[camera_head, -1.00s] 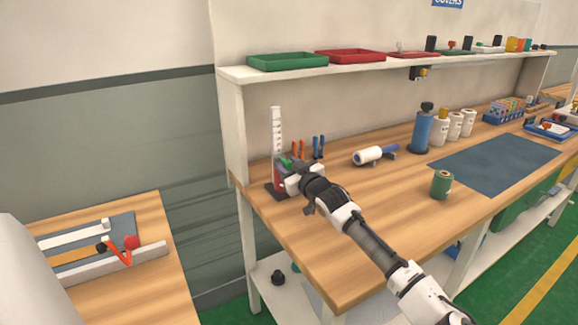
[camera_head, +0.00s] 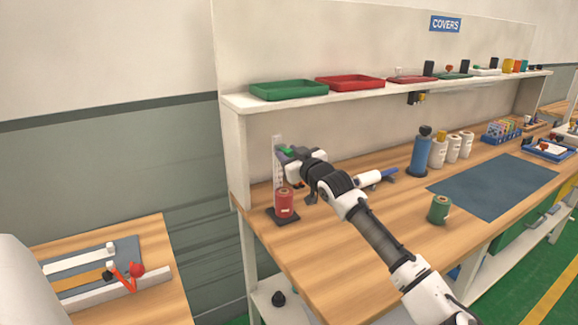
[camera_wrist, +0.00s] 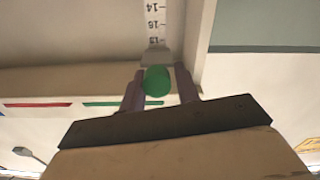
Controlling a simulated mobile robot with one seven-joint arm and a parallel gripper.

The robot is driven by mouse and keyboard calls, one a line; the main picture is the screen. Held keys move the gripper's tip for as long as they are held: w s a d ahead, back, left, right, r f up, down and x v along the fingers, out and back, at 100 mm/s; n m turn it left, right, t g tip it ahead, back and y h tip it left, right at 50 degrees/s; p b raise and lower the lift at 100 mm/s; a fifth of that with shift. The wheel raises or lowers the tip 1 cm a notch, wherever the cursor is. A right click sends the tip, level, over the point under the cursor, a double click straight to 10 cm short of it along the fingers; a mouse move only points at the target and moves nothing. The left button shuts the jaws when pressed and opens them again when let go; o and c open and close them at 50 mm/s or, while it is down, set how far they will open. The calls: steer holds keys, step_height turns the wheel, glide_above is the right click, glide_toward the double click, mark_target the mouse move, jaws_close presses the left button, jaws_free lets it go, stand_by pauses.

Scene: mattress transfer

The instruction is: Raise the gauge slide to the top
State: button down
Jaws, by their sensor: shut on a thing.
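The height gauge's white scale (camera_head: 278,178) stands upright on a dark base (camera_head: 275,214) at the left end of the workbench. My gripper (camera_head: 286,154) is shut on the green knob (camera_head: 288,151) of the gauge slide, high on the scale, with a short piece of scale showing above. In the wrist view the green knob (camera_wrist: 156,81) sits between my two fingers, with the grey slide (camera_wrist: 154,57) behind it on the numbered scale (camera_wrist: 154,20). A red spool (camera_head: 284,203) stands on the base below my gripper.
A shelf (camera_head: 240,102) with green and red trays runs above the bench. A white roll with a blue handle (camera_head: 370,178) lies behind my arm. A green spool (camera_head: 438,209) stands to the right. A side table (camera_head: 155,235) is at left.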

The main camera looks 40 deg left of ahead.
steer(key=shift+w+d+r, duration=0.25)
steer(key=shift+w+r, duration=0.1)
steer(key=shift+r, duration=0.05)
steer(key=c, duration=1.1)
jaws_free()
steer(key=shift+s+f, duration=0.1)
steer(key=shift+f, duration=0.05)
steer(key=shift+s+d+f, duration=0.1)
steer(key=shift+s, duration=0.05)
steer(key=b+v, duration=0.4)
steer(key=v, duration=0.9)
steer(key=shift+d+b, duration=0.2)
steer(key=shift+b, duration=0.1)
